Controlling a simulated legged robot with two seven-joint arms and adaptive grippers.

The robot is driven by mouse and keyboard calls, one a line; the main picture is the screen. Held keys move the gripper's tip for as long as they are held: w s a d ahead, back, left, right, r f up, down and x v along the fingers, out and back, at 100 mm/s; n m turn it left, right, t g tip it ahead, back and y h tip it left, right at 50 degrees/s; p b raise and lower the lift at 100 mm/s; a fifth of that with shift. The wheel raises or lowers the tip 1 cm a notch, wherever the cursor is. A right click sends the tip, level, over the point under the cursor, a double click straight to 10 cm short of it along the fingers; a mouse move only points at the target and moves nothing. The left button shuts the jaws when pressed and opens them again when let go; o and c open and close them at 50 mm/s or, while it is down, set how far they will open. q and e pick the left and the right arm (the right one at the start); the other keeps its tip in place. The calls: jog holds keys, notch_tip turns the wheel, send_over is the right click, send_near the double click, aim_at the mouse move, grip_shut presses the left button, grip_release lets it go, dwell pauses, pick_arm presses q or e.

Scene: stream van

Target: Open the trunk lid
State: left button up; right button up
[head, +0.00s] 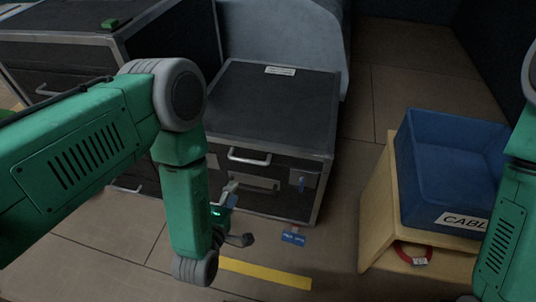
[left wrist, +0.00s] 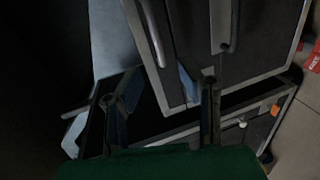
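The trunk (head: 270,105) is a black case with metal edges and a white label on its lid, which is down. My left gripper (head: 238,214) is low in front of the trunk's front face, left of the blue piece. In the left wrist view its two fingers (left wrist: 158,95) stand apart, with metal-edged dark panels beyond them and nothing visibly held. Contact with the trunk cannot be told. My right arm shows at the right edge; its gripper is out of view.
Another black case (head: 60,55) with a green item (head: 110,24) on top stands at the left. A blue bin (head: 450,165) sits on a wooden box (head: 375,225) at the right. A blue tag (head: 293,238) and yellow strip (head: 265,273) lie before the trunk.

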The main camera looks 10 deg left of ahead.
aim_at(247, 159)
pick_arm(q)
jog(key=shift+n, duration=0.3)
jog(key=b+x, duration=0.1)
jog(key=x, duration=0.3)
jog(key=b+x, duration=0.1)
jog(key=x, duration=0.4)
jog(key=b+x, duration=0.2)
jog(key=x, duration=0.3)
jog(key=shift+w+a+r, duration=0.1)
jog(key=shift+a+r, duration=0.25)
jog(key=shift+a, duration=0.05)
jog(key=shift+d, duration=0.4)
grip_shut()
jog(key=shift+a, duration=0.1)
pick_arm(e)
jog(key=f, duration=0.3)
jog(key=shift+a+f, duration=0.3)
jog(key=shift+f, duration=0.05)
